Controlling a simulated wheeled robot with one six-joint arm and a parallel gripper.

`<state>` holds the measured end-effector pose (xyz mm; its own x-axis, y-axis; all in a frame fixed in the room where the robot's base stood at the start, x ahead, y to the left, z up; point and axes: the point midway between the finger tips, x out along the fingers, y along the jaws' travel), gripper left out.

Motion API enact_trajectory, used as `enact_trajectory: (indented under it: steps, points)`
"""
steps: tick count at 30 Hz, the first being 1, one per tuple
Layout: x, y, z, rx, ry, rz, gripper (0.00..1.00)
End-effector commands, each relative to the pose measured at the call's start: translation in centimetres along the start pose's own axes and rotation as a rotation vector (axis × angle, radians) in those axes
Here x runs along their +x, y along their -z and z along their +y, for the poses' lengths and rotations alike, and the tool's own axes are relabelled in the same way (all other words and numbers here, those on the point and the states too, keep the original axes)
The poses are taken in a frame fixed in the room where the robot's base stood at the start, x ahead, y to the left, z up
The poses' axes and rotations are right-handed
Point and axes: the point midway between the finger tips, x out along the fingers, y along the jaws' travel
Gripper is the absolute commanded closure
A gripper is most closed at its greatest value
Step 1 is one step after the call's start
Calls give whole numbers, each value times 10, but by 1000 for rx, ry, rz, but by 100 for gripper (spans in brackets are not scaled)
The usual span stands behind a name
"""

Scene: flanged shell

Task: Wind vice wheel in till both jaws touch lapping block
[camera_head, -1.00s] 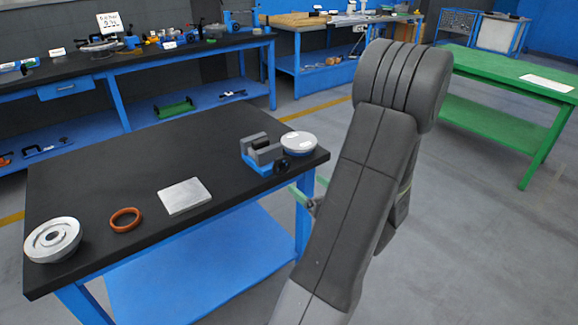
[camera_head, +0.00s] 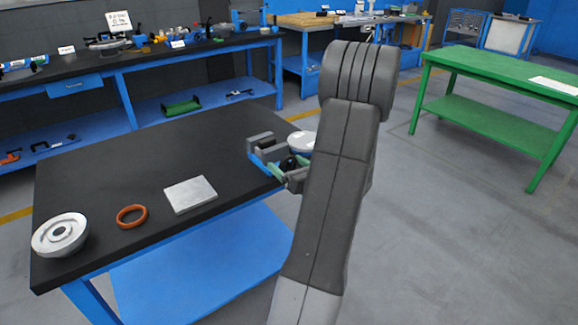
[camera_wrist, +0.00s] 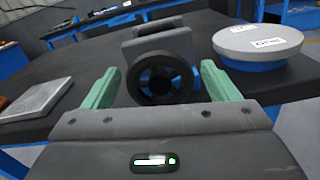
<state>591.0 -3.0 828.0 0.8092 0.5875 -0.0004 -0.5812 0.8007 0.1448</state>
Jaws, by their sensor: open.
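The vice (camera_head: 260,140) stands at the table's right end, with grey jaws on a blue base. Its jaws (camera_wrist: 165,44) also show in the wrist view. The dark vice wheel (camera_wrist: 160,92) faces me in the wrist view, in front of the near jaw. My gripper (camera_wrist: 160,68) is open, its green fingers on either side of the wheel with gaps visible. In the head view my gripper (camera_head: 288,172) is at the vice's front, partly hidden by my arm. I cannot make out a separate block between the jaws.
A round grey-topped, labelled disc (camera_wrist: 258,42) sits right of the vice. A flat grey slab (camera_head: 190,194), an orange ring (camera_head: 132,216) and a flanged metal part (camera_head: 60,236) lie left on the black table (camera_head: 130,170). The table's middle is clear.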

Motion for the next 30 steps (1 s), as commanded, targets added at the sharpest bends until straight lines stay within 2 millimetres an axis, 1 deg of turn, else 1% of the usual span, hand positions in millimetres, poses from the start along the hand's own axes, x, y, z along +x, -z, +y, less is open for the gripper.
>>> enact_trajectory:
  steps: [2,5,6,9,15,20,26,30]
  points:
    - [0,0,0,0,0,0,19]
    - [0,0,0,0,0,0,36]
    - [0,0,0,0,0,0,44]
    - [0,0,0,0,0,0,63]
    - [0,0,0,-9,0,0,63]
    - [0,2,0,-53,-1,-1,63]
    - [0,5,0,-173,-1,-2,63]
    - [0,6,0,-294,-1,-4,63]
